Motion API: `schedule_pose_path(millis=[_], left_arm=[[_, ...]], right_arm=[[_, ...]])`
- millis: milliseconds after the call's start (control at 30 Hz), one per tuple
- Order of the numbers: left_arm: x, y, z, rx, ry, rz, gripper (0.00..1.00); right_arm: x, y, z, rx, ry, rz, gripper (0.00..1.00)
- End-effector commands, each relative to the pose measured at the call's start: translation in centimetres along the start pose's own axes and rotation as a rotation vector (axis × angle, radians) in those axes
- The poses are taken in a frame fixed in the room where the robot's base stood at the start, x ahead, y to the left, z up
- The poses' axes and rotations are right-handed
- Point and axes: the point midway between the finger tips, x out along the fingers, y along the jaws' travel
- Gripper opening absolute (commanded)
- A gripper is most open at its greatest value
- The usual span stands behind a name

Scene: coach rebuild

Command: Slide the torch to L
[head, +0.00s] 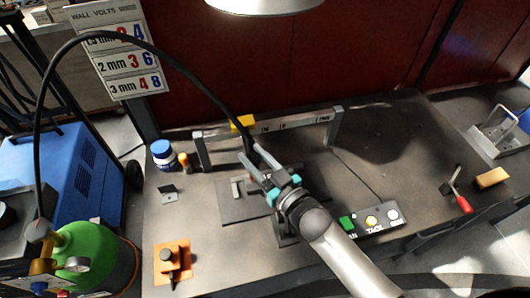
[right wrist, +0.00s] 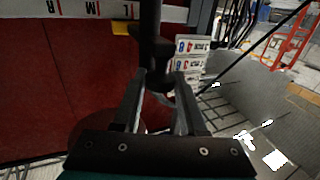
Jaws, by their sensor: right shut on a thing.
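The black torch (head: 248,143) hangs from its dark hose at the rail (head: 288,125) on the workbench. My right gripper (head: 252,156) is shut on the torch. In the right wrist view the torch (right wrist: 150,42) stands between my fingers (right wrist: 158,85). The rail (right wrist: 72,8) shows there upside down, with the letters R, M and L. The torch is beside the L, at that end of the lettering. A yellow block (head: 243,122) sits on the rail close to the torch. My left gripper is not in view.
A blue-capped bottle (head: 162,153) and a small orange-brown bottle (head: 184,161) stand left of the rail. A button box (head: 372,222) and a red-handled tool (head: 460,197) lie to the right. The right rear bench is clear.

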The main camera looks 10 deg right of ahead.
Motion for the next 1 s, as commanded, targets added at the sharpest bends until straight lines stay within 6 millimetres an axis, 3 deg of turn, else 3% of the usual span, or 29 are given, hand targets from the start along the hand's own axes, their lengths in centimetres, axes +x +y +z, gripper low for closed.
schedule_pose_path(millis=[267,300,567,833,1000], left_arm=[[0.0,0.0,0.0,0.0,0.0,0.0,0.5],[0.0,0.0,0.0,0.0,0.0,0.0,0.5],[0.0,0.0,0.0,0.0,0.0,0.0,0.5],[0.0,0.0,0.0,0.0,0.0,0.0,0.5],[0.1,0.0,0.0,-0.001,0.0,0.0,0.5]], right_arm=[[0.1,0.0,-0.2,-0.001,0.005,-0.001,0.0],[0.1,0.0,-0.2,-0.001,0.005,-0.001,0.43],[0.1,0.0,-0.1,-0.001,0.004,0.0,0.71],[-0.1,0.0,0.0,0.0,0.001,0.0,0.71],[-1.4,0.0,0.1,-0.001,-0.001,0.001,0.71]])
